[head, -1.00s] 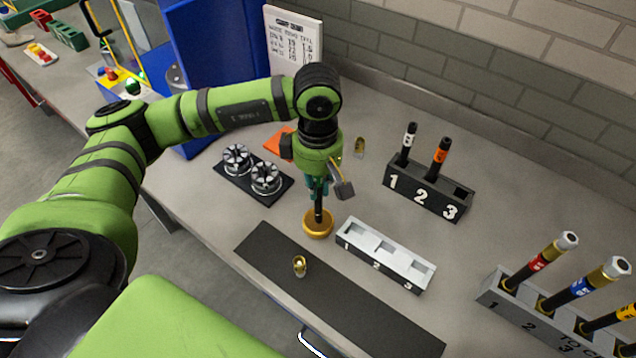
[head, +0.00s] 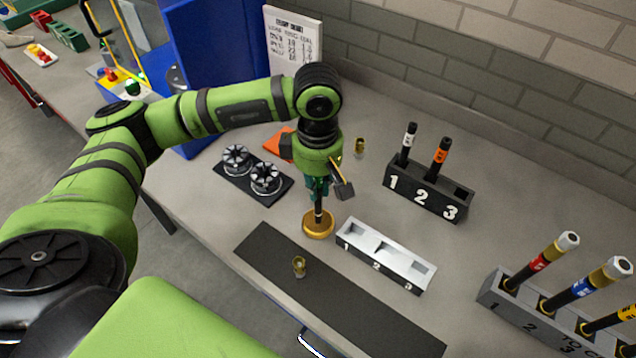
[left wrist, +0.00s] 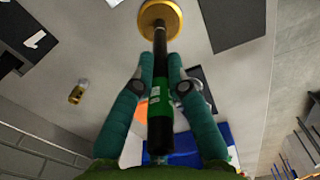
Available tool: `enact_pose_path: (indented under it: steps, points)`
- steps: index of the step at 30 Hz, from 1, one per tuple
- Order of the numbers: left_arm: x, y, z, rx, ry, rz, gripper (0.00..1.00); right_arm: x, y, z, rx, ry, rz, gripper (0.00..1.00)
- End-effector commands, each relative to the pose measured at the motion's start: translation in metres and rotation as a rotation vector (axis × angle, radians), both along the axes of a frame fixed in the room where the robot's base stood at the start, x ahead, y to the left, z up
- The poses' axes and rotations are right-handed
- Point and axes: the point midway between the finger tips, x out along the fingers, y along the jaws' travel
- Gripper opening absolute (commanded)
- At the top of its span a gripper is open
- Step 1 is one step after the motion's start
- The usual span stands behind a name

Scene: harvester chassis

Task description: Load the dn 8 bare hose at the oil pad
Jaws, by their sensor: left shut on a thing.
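My left gripper (head: 318,187) points down above the bench and is shut on a black hose with a green label. In the left wrist view the hose (left wrist: 160,130) runs between the teal fingers. The hose stands about upright in the head view, and its lower end is at the round gold oil pad (head: 319,229), which also shows in the left wrist view (left wrist: 151,14). Whether the end touches the pad or sits just above it, I cannot tell. My right gripper is not in view.
A black rack (head: 428,196) holds hoses in slots 1 and 2. A grey rack (head: 505,307) with banded hoses stands at right. A pale numbered tray (head: 385,255) is beside the pad. A dark mat (head: 345,300) bears a brass fitting (head: 299,267). Another fitting (head: 360,147) stands behind.

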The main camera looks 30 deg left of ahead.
Motion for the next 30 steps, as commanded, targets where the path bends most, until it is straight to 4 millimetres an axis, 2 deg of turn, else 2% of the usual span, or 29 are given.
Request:
enact_pose_path:
  steps: [5,30]
  points:
    - [-0.002,0.000,0.004,0.002,0.008,-0.001,0.00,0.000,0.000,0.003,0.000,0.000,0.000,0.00]
    - [-0.001,0.000,0.070,-0.001,0.001,-0.001,0.00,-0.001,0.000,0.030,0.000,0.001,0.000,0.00]
